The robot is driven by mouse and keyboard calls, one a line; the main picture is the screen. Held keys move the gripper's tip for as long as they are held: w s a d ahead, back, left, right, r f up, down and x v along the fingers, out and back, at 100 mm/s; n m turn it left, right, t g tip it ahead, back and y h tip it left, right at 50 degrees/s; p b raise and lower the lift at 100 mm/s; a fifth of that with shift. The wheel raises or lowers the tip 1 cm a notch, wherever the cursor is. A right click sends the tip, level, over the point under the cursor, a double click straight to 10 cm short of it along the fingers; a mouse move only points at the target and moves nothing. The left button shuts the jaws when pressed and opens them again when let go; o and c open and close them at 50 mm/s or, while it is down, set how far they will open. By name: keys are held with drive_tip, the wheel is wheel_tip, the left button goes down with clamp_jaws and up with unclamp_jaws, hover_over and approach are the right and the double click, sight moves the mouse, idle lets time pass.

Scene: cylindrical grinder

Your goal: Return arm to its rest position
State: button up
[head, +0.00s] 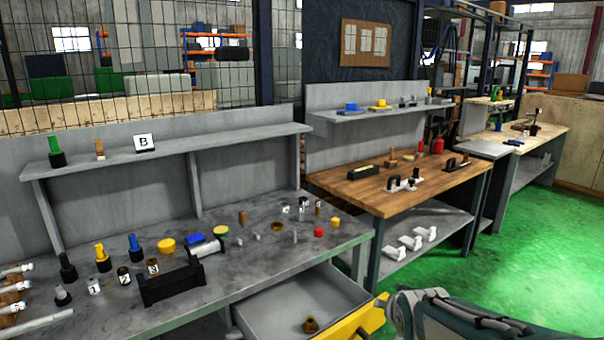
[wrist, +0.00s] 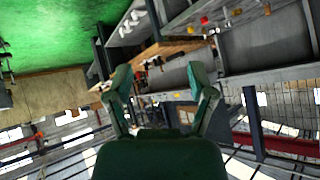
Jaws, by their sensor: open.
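My gripper (wrist: 160,76) shows in the wrist view with its two green fingers spread apart. It is open, and nothing is between the fingers. The wrist view is turned over, with the green floor at the upper left and windows low down; the benches lie beyond the fingers. In the head view my arm (head: 455,312) shows at the lower right, just right of the open drawer. The fingers cannot be made out there.
The grey workbench (head: 245,262) holds many small parts and a black block (head: 172,285). Its drawer (head: 283,312) is pulled out, with a brass ring (head: 311,325) inside. A wood-topped bench (head: 375,200) stands behind it. Green floor (head: 535,250) at the right is clear.

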drive_tip(key=s+a+r+n+g, duration=0.1)
drive_tip(key=s+n+g, duration=0.1)
drive_tip(key=s, duration=0.9)
drive_tip(key=s+a+r+n+g, duration=0.1)
drive_tip(key=s+r+n+g, duration=0.1)
drive_tip(key=s, duration=0.9)
drive_tip(key=shift+a+y, duration=0.3)
